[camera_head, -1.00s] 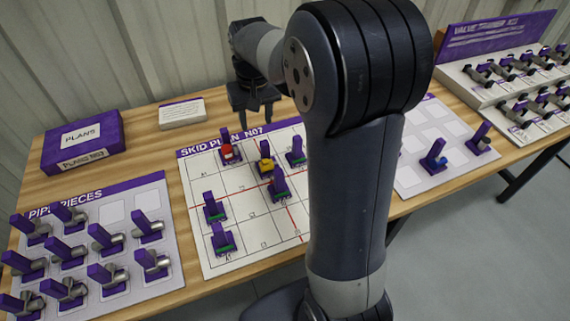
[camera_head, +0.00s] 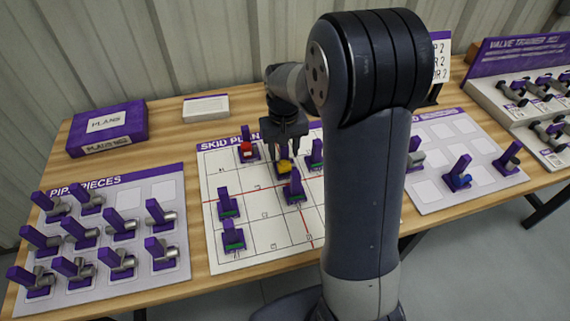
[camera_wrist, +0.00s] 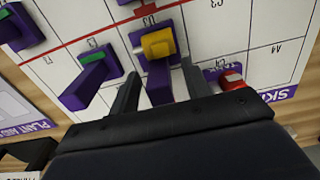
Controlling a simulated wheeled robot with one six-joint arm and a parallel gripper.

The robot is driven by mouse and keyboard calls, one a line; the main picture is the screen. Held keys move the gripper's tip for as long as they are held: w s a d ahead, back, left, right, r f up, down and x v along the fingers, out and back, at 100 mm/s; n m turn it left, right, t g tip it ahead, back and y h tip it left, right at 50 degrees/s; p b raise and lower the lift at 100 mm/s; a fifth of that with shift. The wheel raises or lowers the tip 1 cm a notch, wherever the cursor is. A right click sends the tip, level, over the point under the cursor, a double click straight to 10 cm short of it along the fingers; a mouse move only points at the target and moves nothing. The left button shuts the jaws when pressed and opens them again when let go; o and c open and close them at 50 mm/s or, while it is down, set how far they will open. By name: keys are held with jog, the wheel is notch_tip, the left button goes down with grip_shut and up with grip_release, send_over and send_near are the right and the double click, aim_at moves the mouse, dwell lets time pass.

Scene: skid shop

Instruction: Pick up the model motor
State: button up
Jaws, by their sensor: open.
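A small piece with a yellow cylinder and a purple tab (camera_head: 284,168), which looks like the model motor, stands on the skid plan board (camera_head: 268,232). No label on it is readable. In the wrist view its yellow cylinder (camera_wrist: 157,43) lies just beyond my fingertips, and its purple tab stands between the two fingers. In the wrist view my gripper (camera_wrist: 160,78) is open, with one finger on each side of the tab. It holds nothing.

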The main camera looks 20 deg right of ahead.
jog(key=shift+f, duration=0.25)
jog(key=shift+c, duration=0.5)
grip_shut()
